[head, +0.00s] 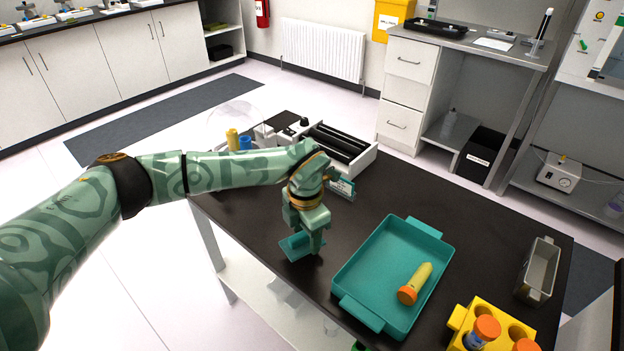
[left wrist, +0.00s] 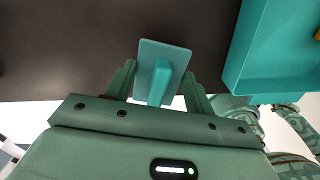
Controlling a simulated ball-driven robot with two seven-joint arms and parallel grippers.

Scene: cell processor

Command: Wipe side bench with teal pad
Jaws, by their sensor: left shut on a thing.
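The teal pad (head: 296,246) is a flat rectangular plate with a raised grip bar. My left gripper (head: 306,222) is shut on it from above, near the left edge of the dark bench top (head: 270,218). In the left wrist view the pad (left wrist: 178,52) sits between the two fingers of my left gripper (left wrist: 160,85), over the bench near its edge. I cannot tell whether the pad touches the surface. My right gripper is not in view.
A teal tray (head: 372,240) holding an orange-capped tube (head: 416,283) stands right of the pad. A yellow rack (head: 460,318) with tubes and a grey bin (head: 539,268) are farther right. A white device (head: 362,158) and a small sign (head: 342,188) stand behind.

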